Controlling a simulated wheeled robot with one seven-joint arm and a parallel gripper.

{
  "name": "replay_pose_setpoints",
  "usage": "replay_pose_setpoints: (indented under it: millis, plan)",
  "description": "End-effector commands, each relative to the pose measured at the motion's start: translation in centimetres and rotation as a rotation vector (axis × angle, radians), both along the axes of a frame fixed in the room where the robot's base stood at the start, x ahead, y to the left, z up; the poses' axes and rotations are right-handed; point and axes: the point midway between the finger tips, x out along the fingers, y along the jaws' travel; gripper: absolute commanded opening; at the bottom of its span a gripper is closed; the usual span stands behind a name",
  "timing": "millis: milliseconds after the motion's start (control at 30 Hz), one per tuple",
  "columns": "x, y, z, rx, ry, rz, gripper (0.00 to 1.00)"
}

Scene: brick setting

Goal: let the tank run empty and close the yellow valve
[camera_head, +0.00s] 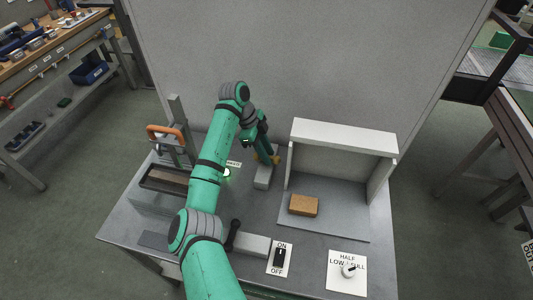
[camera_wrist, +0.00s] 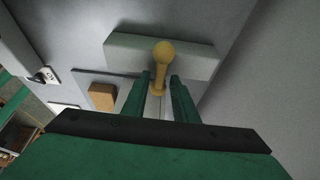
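The yellow valve (camera_wrist: 162,62) is a round-ended handle on a pale block (camera_wrist: 124,47) in the wrist view. In the head view a little of the yellow valve (camera_head: 275,159) shows above its grey block (camera_head: 263,178), mostly behind my gripper. My gripper (camera_wrist: 161,78) has its two green fingers apart, one on each side of the handle's lower part. Narrow gaps seem to show beside the handle; I cannot tell whether either finger touches it. My gripper (camera_head: 266,153) points down at the valve in the head view. I cannot make out a tank.
A lit green lamp (camera_head: 227,172) with a label is beside my arm. An open-fronted white shelter (camera_head: 343,137) holds a brown block (camera_head: 304,205). In front are a dark lever (camera_head: 233,235), an ON/OFF switch (camera_head: 280,257) and a LOW/HALF/FULL knob (camera_head: 349,270). An orange-handled fixture (camera_head: 165,133) stands left.

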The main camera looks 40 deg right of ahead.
Motion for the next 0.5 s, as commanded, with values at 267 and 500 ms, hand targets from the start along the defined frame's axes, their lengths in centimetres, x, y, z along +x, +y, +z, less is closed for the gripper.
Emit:
replay_pose_setpoints:
  millis: [267, 500]
  plan:
    - [0.0, 0.0, -0.1, 0.002, 0.002, 0.001, 0.31]
    - [0.6, 0.5, 1.6, 0.002, 0.0, 0.001, 0.31]
